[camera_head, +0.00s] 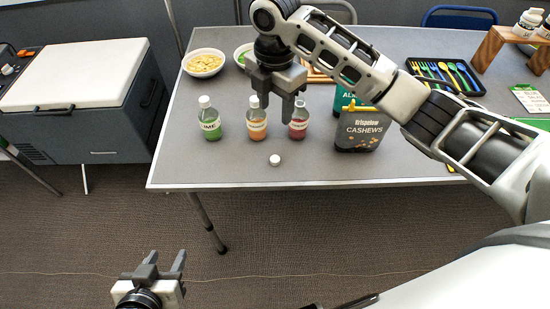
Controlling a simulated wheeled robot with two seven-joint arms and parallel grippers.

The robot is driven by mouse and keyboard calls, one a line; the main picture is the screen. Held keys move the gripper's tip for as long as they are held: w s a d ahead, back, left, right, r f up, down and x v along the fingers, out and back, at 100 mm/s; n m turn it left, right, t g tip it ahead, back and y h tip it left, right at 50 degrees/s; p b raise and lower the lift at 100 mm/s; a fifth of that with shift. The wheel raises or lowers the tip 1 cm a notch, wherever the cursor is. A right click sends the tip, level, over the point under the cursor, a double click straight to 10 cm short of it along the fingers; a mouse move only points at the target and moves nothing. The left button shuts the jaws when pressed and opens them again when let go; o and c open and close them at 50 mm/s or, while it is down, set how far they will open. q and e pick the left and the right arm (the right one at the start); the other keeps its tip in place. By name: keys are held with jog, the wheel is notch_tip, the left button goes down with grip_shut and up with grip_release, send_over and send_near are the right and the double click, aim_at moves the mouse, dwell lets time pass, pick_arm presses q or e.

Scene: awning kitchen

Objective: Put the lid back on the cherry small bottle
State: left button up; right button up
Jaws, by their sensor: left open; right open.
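A small bottle with red contents (298,123), which I take as the cherry bottle, stands upright on the grey table (400,172). Its neck is partly behind a finger of my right gripper. A small white lid (275,160) lies on the table in front of the bottles, near the front edge. My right gripper (275,109) is open, pointing down above and between the orange and red bottles, with nothing in its jaws. My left gripper (167,260) is open and empty, low over the floor, away from the table.
An orange bottle (257,126) and a green lime bottle (209,122) stand left of the red one. A cashews bag (361,130) stands close on its right. A bowl of chips (205,65) is behind. The table's front left is clear.

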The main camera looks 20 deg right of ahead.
send_over(275, 159)
jog(key=f, duration=1)
jog(key=shift+w+f, duration=0.35)
jog(key=shift+s+f, duration=0.2)
jog(key=shift+f, duration=1.15)
jog(key=shift+s+f, duration=0.15)
jog(key=shift+f, duration=1.15)
jog(key=shift+c, duration=0.3)
grip_shut()
